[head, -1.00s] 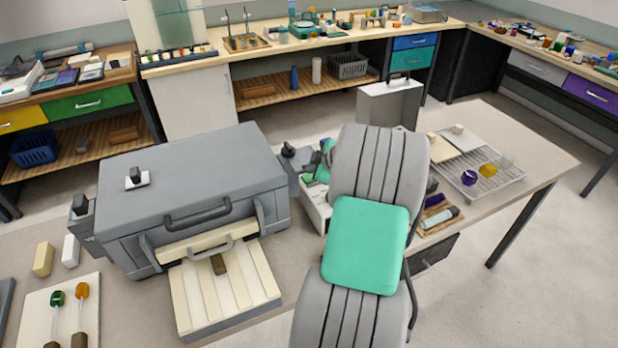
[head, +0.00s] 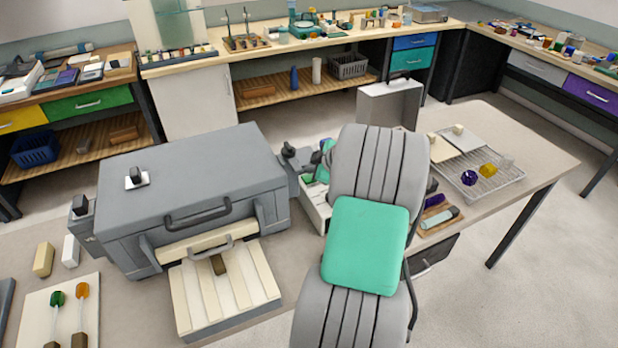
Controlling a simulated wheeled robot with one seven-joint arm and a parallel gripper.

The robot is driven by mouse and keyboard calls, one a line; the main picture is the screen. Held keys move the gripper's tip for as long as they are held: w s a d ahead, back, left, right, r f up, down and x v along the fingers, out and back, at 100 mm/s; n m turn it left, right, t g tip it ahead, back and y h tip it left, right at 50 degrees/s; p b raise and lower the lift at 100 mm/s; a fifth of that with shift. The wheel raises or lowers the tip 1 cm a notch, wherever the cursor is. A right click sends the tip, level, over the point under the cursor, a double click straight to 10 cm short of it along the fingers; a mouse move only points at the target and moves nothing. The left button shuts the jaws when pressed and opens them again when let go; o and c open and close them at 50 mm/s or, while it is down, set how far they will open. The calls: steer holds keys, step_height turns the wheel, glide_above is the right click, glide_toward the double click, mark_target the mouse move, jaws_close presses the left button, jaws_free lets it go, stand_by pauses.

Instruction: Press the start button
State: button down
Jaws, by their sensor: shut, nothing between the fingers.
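The large grey kiln-like box (head: 190,185) stands on the near bench with a handled front. A black knob on a white plate (head: 136,178) sits on its lid. A dark knob on a small grey box (head: 80,205) is at its left side, and another dark control (head: 289,150) is at its right side. I cannot tell which is the start button. My arm fills the middle of the view.
A tray with pale strips (head: 240,285) juts from the box's front. Tools lie on a white board (head: 62,315) at lower left. A wire rack (head: 485,180) with small coloured pieces stands on the right bench, beside an upright grey panel (head: 388,102). The floor at right is clear.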

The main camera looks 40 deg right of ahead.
steer(key=shift+f, duration=0.15)
steer(key=shift+f+b, duration=0.35)
steer(key=shift+b, duration=0.45)
steer(key=shift+f+b, duration=0.45)
steer(key=shift+b, duration=0.2)
stand_by(0.6)
steer(key=shift+r, duration=0.95)
steer(key=shift+r+p, duration=1)
steer(key=shift+r, duration=1.5)
